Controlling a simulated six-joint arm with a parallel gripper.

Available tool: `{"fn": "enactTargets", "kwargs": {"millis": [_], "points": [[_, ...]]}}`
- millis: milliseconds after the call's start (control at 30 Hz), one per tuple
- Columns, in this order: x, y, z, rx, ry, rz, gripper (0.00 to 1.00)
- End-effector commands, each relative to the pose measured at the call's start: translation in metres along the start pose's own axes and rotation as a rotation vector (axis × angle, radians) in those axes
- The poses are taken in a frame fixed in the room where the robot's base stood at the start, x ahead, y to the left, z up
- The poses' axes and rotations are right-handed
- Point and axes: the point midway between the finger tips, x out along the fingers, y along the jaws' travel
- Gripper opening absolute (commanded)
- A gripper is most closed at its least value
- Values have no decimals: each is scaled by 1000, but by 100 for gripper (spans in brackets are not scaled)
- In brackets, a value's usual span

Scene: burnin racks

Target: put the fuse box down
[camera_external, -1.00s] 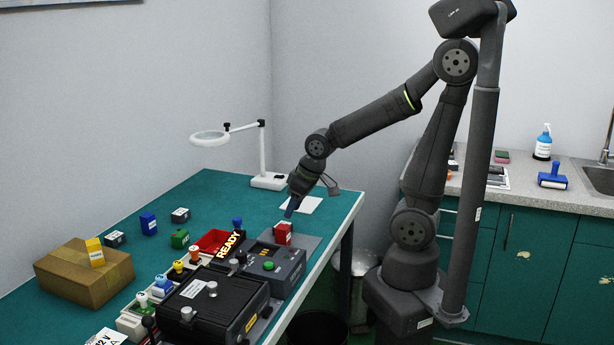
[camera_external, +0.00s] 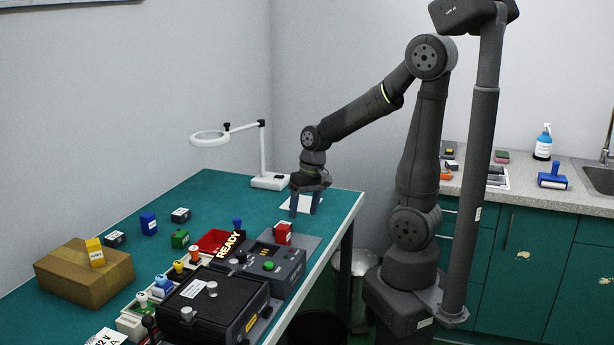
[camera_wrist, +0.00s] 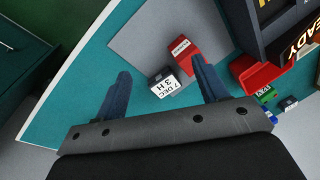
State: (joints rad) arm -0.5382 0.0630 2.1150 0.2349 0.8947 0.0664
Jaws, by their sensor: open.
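A small red box with a white label (camera_external: 284,233) stands on a grey mat (camera_external: 305,245) at the bench's right side. I take it for the fuse box, but its label is too small to read. My gripper (camera_external: 305,211) is open and empty, behind the red box near the white sheet (camera_external: 318,202). Its spread fingers (camera_wrist: 160,78) show in the wrist view.
A tester with a lit READY sign (camera_external: 229,245) and a black case (camera_external: 210,305) stand left and in front. A magnifier lamp (camera_external: 266,180) stands behind. A red bin (camera_external: 211,240), small blocks and a cardboard box (camera_external: 85,275) are farther left. The bench's right edge is near.

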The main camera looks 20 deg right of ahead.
Motion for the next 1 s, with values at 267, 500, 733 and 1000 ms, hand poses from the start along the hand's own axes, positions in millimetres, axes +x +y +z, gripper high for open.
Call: {"fn": "enactTargets", "kwargs": {"millis": [267, 500, 733, 1000], "points": [[2, 38, -15, 572, -350, -234, 66], [-16, 69, -42, 932, -592, -510, 66], [-31, 89, -57, 1061, -693, -665, 66], [-9, 60, -50, 1068, -707, -675, 66]]}}
